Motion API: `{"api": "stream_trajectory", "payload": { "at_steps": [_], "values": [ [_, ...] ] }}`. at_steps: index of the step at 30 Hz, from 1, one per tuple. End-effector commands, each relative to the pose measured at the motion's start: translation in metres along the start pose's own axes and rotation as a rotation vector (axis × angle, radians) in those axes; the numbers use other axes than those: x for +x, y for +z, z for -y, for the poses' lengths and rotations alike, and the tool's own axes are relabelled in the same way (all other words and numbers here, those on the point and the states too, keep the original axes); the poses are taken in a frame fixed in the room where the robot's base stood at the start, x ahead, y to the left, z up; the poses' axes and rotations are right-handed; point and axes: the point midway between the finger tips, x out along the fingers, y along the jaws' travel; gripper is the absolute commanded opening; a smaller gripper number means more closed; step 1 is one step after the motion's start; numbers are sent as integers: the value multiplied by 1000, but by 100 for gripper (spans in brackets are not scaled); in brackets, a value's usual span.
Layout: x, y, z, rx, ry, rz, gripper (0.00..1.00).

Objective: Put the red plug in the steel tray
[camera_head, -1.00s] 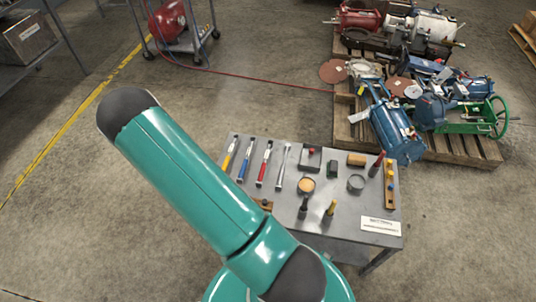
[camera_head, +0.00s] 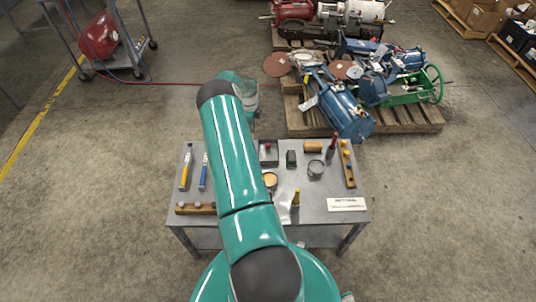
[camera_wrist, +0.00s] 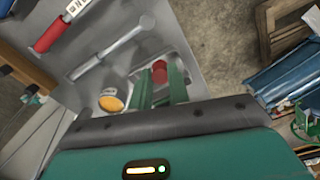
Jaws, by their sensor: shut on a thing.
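The red plug (camera_wrist: 159,70) is between the tips of the dark green fingers of my gripper (camera_wrist: 161,82) in the wrist view. The gripper is shut on it. The steel tray (camera_wrist: 138,77) lies behind the fingers, largely covered by them. In the head view a dark grey square tray (camera_head: 262,163) stands at the back middle of the table, with a small red thing (camera_head: 267,148) at it. I cannot tell there whether this is the held plug, or its height.
A loaded pallet (camera_head: 400,117) stands beyond the table.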

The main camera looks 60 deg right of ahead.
Motion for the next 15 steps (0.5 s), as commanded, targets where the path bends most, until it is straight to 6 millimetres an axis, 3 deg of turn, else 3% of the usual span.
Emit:
{"api": "stream_trajectory", "payload": {
  "at_steps": [1,3,9,12,15],
  "values": [
    [-2,-29,18,124,0,2,0],
    [-5,-65,38,301,5,6,0],
    [-13,-150,72,707,11,14,0],
    [-16,-172,79,819,12,17,0],
    [-17,-180,80,870,13,19,0]
  ]
}}
